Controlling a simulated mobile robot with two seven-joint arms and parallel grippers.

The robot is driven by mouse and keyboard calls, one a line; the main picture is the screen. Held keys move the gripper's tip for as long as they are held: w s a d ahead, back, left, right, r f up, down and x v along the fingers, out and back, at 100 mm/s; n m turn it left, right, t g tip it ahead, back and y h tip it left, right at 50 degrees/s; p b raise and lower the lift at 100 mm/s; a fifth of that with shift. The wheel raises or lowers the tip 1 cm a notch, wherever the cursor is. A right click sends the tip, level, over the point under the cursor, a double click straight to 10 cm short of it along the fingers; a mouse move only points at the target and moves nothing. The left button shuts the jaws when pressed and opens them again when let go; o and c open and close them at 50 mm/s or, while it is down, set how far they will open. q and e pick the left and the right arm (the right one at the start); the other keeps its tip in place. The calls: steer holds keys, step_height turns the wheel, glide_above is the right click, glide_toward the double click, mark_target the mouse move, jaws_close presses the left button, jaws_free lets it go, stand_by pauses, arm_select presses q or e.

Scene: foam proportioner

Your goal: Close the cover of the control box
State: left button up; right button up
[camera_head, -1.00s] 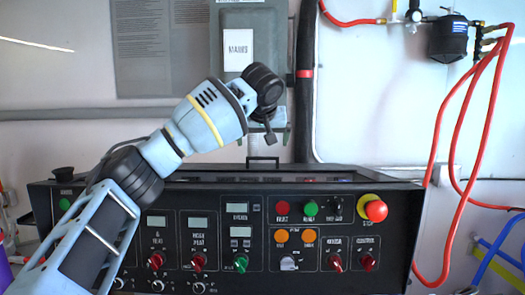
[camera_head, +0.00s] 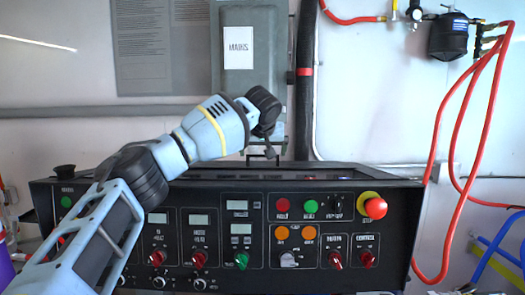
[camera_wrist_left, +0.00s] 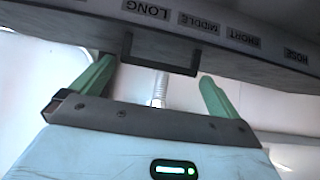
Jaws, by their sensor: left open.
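The control box (camera_head: 200,235) is the wide black console across the lower head view. A black loop handle (camera_head: 262,158) stands at its top edge, partly behind my arm. In the left wrist view, a dark panel with labels (camera_wrist_left: 240,55), likely the cover, spans the top, and the black handle (camera_wrist_left: 160,65) hangs from its edge. My left gripper (camera_wrist_left: 156,74) is open, its green fingers either side of the handle in this view. I cannot tell if they touch it. In the head view the fingers are mostly hidden by the wrist. My right gripper is not in view.
A grey mains box (camera_head: 250,70) and a black vertical pipe (camera_head: 304,110) are on the wall close behind my left wrist. A red emergency button (camera_head: 376,208) sits on the console's right. Red hoses (camera_head: 460,150) hang at the right.

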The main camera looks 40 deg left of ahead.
arm_select(q)
steer(key=shift+f, duration=0.1)
steer(key=c, duration=1.1)
steer(key=shift+w, duration=0.1)
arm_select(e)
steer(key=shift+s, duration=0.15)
